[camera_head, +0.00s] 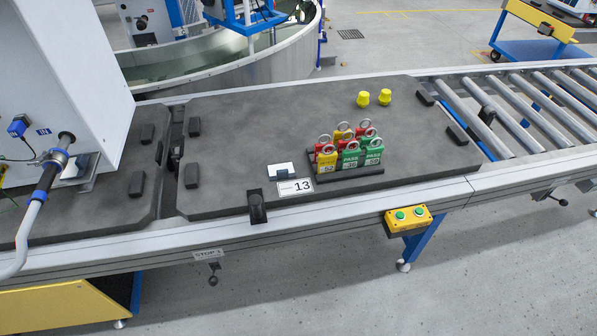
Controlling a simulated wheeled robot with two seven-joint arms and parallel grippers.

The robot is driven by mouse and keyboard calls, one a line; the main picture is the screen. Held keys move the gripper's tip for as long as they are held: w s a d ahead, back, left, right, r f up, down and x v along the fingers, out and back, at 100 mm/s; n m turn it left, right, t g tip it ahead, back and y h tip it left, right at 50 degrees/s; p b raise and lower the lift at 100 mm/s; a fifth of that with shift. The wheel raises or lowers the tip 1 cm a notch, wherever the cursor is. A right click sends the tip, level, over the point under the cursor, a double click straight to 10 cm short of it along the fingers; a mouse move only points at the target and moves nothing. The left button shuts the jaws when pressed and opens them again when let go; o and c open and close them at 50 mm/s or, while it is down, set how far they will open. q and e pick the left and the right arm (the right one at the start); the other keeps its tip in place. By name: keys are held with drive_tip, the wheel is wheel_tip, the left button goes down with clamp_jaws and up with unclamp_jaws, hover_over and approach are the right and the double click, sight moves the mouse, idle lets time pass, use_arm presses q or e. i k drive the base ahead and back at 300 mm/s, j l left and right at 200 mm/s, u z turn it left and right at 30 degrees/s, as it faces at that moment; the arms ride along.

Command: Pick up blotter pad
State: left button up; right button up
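A small flat white piece (281,169) stands at a dark holder on the near part of the dark grey carrier plate (250,130). It may be the blotter pad, but I cannot tell for sure. It is just behind a white label marked 13 (295,187) and left of a rack of tags. Neither of my grippers is in view, and nothing touches the white piece.
A black rack (345,180) holds several red, yellow and green ringed tags. Two yellow caps (363,99) (385,97) stand behind it. A white machine (75,70) stands left. The plate's middle is clear.

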sight(285, 170)
drive_tip(key=i+l+u, duration=0.15)
drive_tip(key=l+u, duration=0.65)
drive_tip(key=i+j, duration=0.05)
